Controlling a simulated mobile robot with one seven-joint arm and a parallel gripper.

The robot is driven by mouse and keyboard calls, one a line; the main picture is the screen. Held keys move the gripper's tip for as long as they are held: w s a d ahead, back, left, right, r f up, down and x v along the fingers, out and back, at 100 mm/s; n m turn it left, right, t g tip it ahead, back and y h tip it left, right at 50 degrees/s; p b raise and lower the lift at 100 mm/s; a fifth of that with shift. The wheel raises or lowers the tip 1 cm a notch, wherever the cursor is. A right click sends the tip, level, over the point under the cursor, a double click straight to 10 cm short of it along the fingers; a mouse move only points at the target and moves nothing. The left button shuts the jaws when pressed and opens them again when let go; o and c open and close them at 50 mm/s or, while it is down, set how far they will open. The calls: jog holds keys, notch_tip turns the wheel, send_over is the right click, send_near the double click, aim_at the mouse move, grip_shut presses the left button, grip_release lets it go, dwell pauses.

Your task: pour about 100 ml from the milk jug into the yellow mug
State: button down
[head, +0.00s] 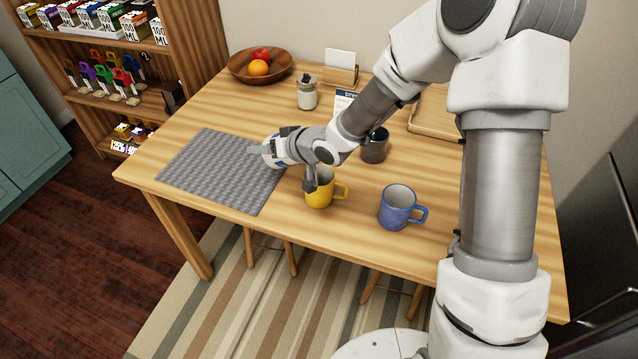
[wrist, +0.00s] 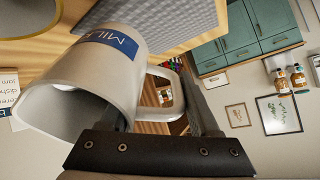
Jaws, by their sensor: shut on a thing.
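The milk jug (wrist: 92,72) is white with a blue MILK label and fills the left of the wrist view. It is tilted well over, its open mouth toward the lower left of that view. A pale patch shows inside; I see no stream. My gripper (wrist: 160,105) is shut on the jug's handle. In the head view the jug (head: 273,153) is mostly hidden by my wrist, above the placemat's right edge. The yellow mug (head: 320,194) stands upright on the table, just in front of my wrist, its rim partly covered. Its inside is hidden.
A blue mug (head: 397,208) stands to the right of the yellow one. A dark cup (head: 375,147), a lidded jar (head: 307,95), a fruit bowl (head: 240,72) and a card holder (head: 341,75) stand further back. The grey placemat (head: 215,170) is empty.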

jog(key=shift+d+r+t+y+b, duration=0.1)
jog(key=shift+r+t+y+b, duration=0.3)
jog(key=shift+b, duration=0.6)
jog(key=shift+s+d+r+t+y+b, duration=0.15)
jog(key=shift+t+y+b, duration=0.15)
jog(key=shift+b, duration=0.4)
jog(key=shift+w+r+t+y+b, duration=0.1)
jog(key=shift+r+t+y+b, duration=0.1)
jog(key=shift+y+b, duration=0.35)
jog(key=shift+s+d+f+t+y+b, duration=0.25)
jog(key=shift+t+y+b, duration=0.2)
jog(key=shift+b, duration=1.55)
jog(key=shift+s+d+r, duration=0.1)
jog(key=shift+r, duration=0.1)
jog(key=g+h+p, duration=0.1)
jog(key=p, duration=0.2)
jog(key=g+h+p, duration=0.1)
jog(key=p, duration=0.3)
jog(key=w+a+g+h+p, duration=0.1)
jog(key=p, duration=0.3)
jog(key=shift+a+f+h, duration=0.1)
jog(key=shift+f+h, duration=0.25)
jog(key=shift+h, duration=0.05)
